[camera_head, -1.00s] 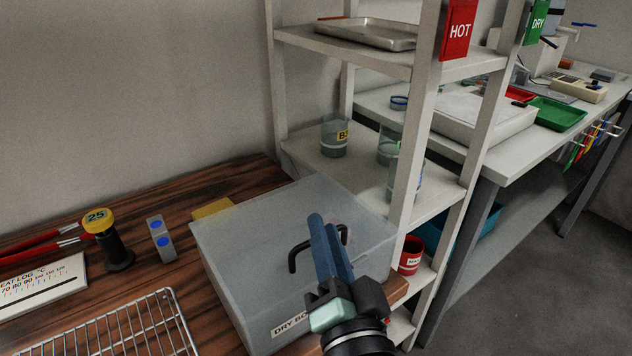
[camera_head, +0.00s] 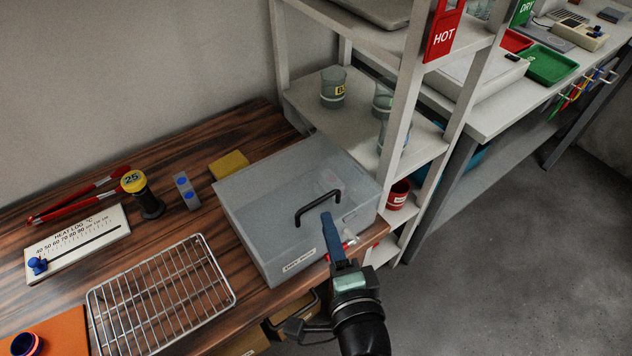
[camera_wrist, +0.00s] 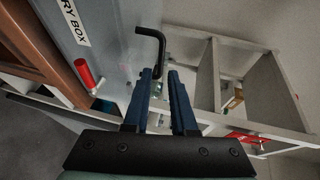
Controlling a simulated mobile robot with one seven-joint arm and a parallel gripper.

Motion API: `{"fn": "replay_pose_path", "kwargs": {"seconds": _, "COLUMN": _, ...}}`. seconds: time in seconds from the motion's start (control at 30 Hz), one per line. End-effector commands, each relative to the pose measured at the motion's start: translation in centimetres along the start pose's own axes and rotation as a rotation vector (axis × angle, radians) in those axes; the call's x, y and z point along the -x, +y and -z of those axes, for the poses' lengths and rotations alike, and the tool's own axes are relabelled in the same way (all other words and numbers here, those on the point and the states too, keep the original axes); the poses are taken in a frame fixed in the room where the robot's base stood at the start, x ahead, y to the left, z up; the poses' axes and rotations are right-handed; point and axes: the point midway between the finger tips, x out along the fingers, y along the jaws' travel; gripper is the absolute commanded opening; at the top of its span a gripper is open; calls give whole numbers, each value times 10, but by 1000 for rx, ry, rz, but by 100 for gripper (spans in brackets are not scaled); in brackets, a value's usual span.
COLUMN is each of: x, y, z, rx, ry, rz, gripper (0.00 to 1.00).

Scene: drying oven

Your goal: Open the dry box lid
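The dry box (camera_head: 262,238) is a grey translucent box with a label on its front, standing on the wooden bench with its lid down. A black bar handle (camera_head: 318,204) rises from the lid; it also shows in the wrist view (camera_wrist: 151,38). My gripper (camera_head: 327,218) is over the front right part of the box, its blue fingertips close to the handle's near end. In the wrist view my gripper (camera_wrist: 164,72) has its fingers apart with nothing between them. The handle's end is beside the left fingertip; contact cannot be told.
A red-gripped piece (camera_wrist: 84,74) sticks out at the box front. A wire rack (camera_head: 160,295) lies left of the box, and a yellow block (camera_head: 229,164) behind it. A white shelf unit (camera_head: 400,130) with beakers stands close on the right. Open floor lies at front right.

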Motion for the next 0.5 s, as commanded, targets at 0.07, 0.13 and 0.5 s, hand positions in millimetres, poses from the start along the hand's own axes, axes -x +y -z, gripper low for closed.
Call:
{"fn": "replay_pose_path", "kwargs": {"seconds": 0.07, "x": -17, "y": -2, "z": 0, "rx": 1, "ry": -1, "rz": 2, "gripper": 25}}
{"fn": "replay_pose_path", "kwargs": {"seconds": 0.13, "x": -31, "y": -3, "z": 0, "rx": 3, "ry": -1, "rz": 3, "gripper": 25}}
{"fn": "replay_pose_path", "kwargs": {"seconds": 0.5, "x": -94, "y": -1, "z": 0, "rx": 3, "ry": -1, "rz": 1, "gripper": 25}}
